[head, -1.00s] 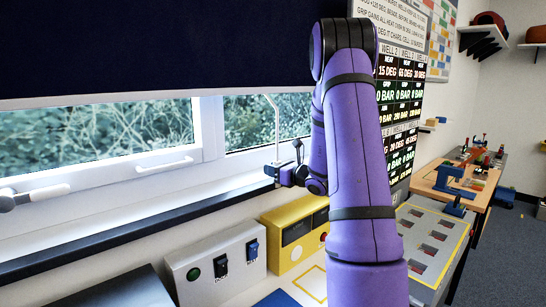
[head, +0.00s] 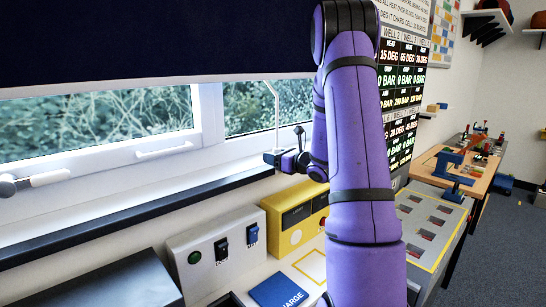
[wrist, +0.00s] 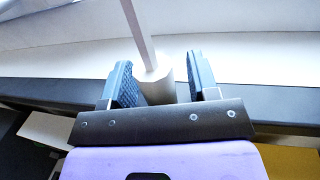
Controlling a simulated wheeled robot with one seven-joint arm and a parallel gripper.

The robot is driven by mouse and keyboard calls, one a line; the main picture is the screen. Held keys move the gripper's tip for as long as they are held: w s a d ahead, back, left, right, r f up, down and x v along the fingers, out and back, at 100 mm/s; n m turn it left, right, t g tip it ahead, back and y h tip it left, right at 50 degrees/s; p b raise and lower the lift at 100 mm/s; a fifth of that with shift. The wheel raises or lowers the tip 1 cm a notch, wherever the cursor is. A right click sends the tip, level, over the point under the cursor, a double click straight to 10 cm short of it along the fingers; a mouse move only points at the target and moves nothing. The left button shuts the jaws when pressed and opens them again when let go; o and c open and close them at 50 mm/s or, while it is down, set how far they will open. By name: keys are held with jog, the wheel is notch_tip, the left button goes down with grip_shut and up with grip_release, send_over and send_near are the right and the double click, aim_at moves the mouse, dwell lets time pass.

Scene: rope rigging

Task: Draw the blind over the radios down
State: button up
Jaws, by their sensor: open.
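The dark navy blind (head: 150,40) covers the upper part of the window, its pale bottom edge slanting across the head view above the glass. A thin pale wand or cord (head: 276,110) hangs at the right of the window. My gripper (head: 285,147) is at its lower end, above the dark sill edge. In the wrist view my gripper (wrist: 162,78) is open, with a grey cylindrical pull (wrist: 158,84) between its fingers. The pull is close to the left finger; a gap shows on the right. I cannot tell whether it touches. No object is clearly recognisable as a radio.
Below the sill (head: 120,212) stand a grey switch box (head: 215,250) and a yellow box (head: 295,217), with a blue pad (head: 278,291) in front. A window handle (head: 35,182) juts out at left. A workbench (head: 455,175) runs back at right.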

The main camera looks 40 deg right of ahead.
jog(key=s+d, duration=0.1)
jog(key=s, duration=0.9)
jog(key=shift+d, duration=0.15)
jog(key=shift+s, duration=0.1)
jog(key=shift+c, duration=0.3)
